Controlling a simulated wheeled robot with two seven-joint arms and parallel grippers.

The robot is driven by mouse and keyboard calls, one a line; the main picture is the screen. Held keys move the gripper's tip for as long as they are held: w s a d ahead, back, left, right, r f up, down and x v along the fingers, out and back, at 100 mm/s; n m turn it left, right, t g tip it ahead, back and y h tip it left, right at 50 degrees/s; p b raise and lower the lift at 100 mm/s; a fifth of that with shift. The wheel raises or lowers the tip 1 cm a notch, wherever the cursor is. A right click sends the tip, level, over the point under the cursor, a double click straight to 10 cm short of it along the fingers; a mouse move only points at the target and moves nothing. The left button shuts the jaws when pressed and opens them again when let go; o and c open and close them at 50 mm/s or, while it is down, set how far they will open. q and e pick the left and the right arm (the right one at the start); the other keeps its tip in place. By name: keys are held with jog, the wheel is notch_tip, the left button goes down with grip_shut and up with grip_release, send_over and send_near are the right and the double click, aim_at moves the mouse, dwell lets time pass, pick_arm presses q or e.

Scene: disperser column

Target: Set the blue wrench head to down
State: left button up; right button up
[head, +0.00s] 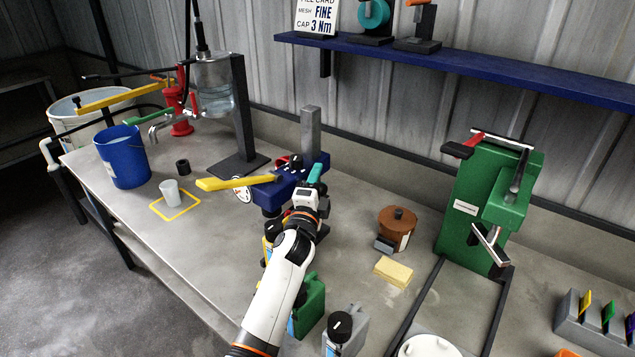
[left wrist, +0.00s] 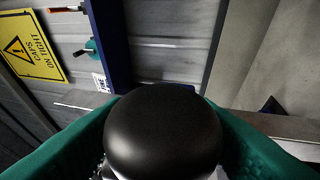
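A blue wrench body (head: 290,188) stands on the bench beside a grey post (head: 311,130). A yellow handle (head: 225,184) reaches left from it, and a small red part shows on top. I cannot read which way its head is set. My left gripper (head: 316,172) is right at the blue body and hides part of it. In the left wrist view, its teal fingers lie either side of a large rounded black knob (left wrist: 163,130), which hides their tips. I cannot tell whether they grip the knob. My right gripper is not in view.
A blue bucket (head: 123,157) and a white cup (head: 170,192) stand left. A green jug (head: 309,305) and grey jug (head: 346,327) are near my forearm. A brown pot (head: 397,229), yellow sponge (head: 393,271) and green press (head: 470,205) are right. A blue shelf (head: 470,68) runs behind.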

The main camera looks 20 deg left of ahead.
pick_arm(q)
jog(key=s+f+b, duration=0.1)
jog(key=s+f, duration=0.1)
jog(key=s, duration=1)
jog(key=shift+d, duration=0.35)
jog(key=shift+f, duration=0.15)
jog(key=shift+c, duration=0.2)
